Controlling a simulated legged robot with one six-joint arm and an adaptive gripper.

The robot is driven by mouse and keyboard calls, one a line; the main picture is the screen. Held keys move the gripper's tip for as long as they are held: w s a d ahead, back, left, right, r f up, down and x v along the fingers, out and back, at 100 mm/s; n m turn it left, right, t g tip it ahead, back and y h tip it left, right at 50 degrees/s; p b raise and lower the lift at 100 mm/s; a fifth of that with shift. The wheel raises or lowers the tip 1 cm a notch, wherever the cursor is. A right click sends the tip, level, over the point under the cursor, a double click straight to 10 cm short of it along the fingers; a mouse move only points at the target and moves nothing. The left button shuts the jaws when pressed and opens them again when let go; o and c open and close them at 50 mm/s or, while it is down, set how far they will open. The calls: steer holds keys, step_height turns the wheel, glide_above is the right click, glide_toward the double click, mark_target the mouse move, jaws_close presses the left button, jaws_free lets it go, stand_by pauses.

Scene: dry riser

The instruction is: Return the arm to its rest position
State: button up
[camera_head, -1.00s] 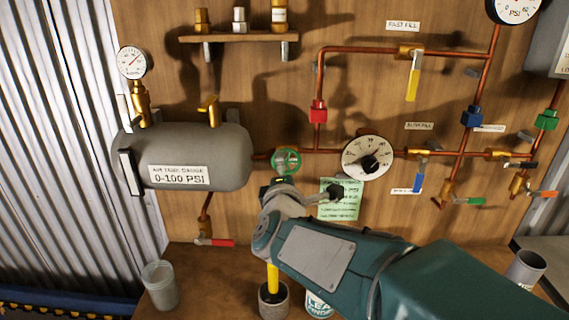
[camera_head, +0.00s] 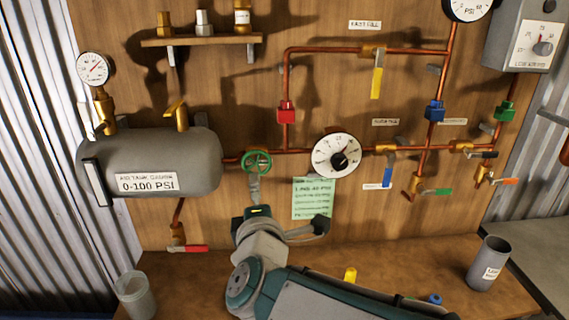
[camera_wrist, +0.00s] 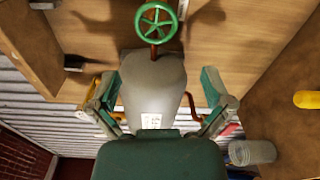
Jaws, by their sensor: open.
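In the head view my gripper (camera_head: 285,222) is in front of the board, below the green handwheel (camera_head: 257,161) and left of the green note (camera_head: 313,198). My arm comes up from the bottom edge, bent at the grey wrist. In the wrist view the two fingers of my gripper (camera_wrist: 160,88) stand wide apart with nothing held between them. The grey tank (camera_wrist: 153,90) shows behind that gap, with the green handwheel (camera_wrist: 157,31) above it. The wheel is clear of the fingers in the wrist view.
A grey tank (camera_head: 165,165) and copper pipes with several valves cover the board. A round dial (camera_head: 336,156) sits right of the wheel. On the bench stand a clear cup (camera_head: 135,296) at left and a grey cup (camera_head: 488,263) at right. Bench between is partly hidden by my arm.

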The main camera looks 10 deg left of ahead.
steer(key=s+d+f+m+g+h, duration=0.1)
steer(key=s+d+f+m+g, duration=0.2)
steer(key=d+m, duration=0.4)
steer(key=s+d+f+m+g+h, duration=0.2)
steer(key=s+d+f+m+g, duration=0.2)
steer(key=s+d+m, duration=0.4)
steer(key=s+d+f+m+g+h, duration=0.1)
steer(key=s+d+f+m+g, duration=0.3)
steer(key=d, duration=0.9)
steer(key=s+m, duration=0.1)
steer(key=m, duration=0.2)
steer(key=shift+s+m+g+h, duration=0.2)
steer(key=shift+m+g+h, duration=0.1)
steer(key=shift+f, duration=0.1)
